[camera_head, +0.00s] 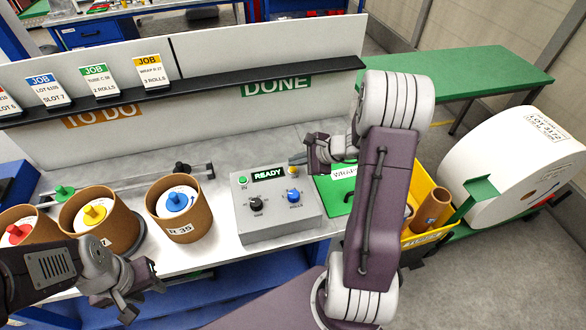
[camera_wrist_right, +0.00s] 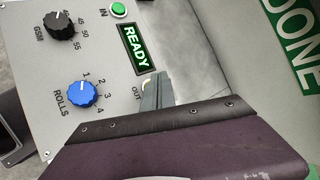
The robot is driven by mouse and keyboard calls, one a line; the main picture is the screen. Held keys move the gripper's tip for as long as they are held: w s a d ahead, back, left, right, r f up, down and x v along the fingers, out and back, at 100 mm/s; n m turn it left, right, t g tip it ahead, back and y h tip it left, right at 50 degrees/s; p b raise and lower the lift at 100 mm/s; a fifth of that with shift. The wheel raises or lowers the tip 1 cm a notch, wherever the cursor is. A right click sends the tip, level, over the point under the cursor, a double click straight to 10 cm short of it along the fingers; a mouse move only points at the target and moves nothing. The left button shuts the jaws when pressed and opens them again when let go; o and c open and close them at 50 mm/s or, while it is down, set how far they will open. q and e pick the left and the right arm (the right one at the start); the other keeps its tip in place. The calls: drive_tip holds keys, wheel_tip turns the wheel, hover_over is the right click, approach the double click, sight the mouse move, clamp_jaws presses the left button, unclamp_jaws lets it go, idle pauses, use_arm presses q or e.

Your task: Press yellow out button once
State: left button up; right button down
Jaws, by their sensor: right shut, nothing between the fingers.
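The grey control box (camera_head: 270,222) stands on the bench with a READY display, a green IN button (camera_head: 243,180), a black knob and a blue ROLLS knob. The yellow OUT button (camera_head: 292,170) shows at the box's upper right corner in the head view. My right gripper (camera_head: 308,160) is shut and empty, right beside that button. In the right wrist view its fingers (camera_wrist_right: 157,90) lie over the panel by the OUT label and largely hide the button; I cannot tell whether they touch it. My left gripper (camera_head: 142,291) is open and empty at the bench's front left.
Cardboard tubs with coloured rolls, such as the blue one (camera_head: 178,221), stand left of the box. A black rail (camera_head: 190,86) with job cards runs behind. A green mat lies right of the box, then a yellow bin (camera_head: 433,177) and a large white roll (camera_head: 515,165).

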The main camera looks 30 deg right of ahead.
sight(296, 170)
idle(0.8)
drive_tip(key=shift+f+b, duration=0.45)
drive_tip(key=shift+b, duration=0.15)
drive_tip(key=shift+f+b, duration=0.5)
drive_tip(key=shift+b, duration=0.15)
idle(0.5)
drive_tip(key=shift+r, duration=0.1)
drive_tip(key=shift+r+p, duration=0.65)
drive_tip(key=shift+r, duration=0.15)
drive_tip(key=shift+r, duration=0.15)
wheel_tip(296, 170, up, 5)
drive_tip(key=p, duration=0.4)
idle(0.6)
